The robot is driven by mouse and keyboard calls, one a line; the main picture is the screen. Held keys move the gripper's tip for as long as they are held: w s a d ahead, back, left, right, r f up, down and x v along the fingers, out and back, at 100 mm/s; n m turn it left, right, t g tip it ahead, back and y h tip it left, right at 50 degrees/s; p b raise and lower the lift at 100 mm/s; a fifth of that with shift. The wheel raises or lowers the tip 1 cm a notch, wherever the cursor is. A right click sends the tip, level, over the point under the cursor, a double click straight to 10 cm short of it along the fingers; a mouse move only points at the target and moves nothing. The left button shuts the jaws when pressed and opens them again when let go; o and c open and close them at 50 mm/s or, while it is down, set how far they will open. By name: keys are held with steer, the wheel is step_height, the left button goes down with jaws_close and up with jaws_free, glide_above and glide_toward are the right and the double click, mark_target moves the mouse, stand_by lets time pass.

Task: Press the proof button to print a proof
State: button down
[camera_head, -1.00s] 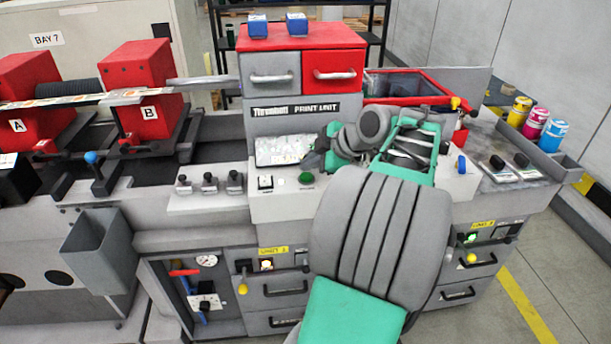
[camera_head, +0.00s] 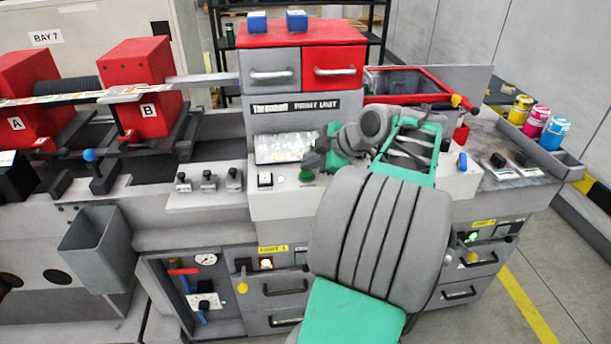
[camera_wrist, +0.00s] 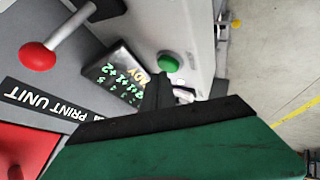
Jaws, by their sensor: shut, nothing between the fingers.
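A round green button (camera_head: 306,175) sits on the front ledge of the print unit (camera_head: 292,120), below its display screen (camera_head: 284,149). The button also shows in the wrist view (camera_wrist: 168,62), where the screen (camera_wrist: 117,82) has green and yellow characters. I cannot read a label that marks the proof button. My gripper (camera_head: 314,158) is shut and empty, just above the green button and in front of the screen's right end. In the wrist view the dark fingertips (camera_wrist: 160,92) lie close to the green button, with a gap visible between them.
A small switch (camera_head: 265,180) is left of the green button. Three knobbed levers (camera_head: 209,182) stand further left. A blue-capped knob (camera_head: 462,162) is on the right ledge. In the wrist view a red ball lever (camera_wrist: 38,56) rises nearby.

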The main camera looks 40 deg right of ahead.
mark_target(310, 174)
steer(key=shift+f+b, duration=0.5)
steer(key=shift+f, duration=0.05)
stand_by(0.8)
steer(key=shift+r, duration=0.1)
steer(key=shift+r+p, duration=0.55)
steer(key=shift+r, duration=0.3)
steer(key=shift+r+p, duration=1.75)
steer(key=shift+r, duration=0.8)
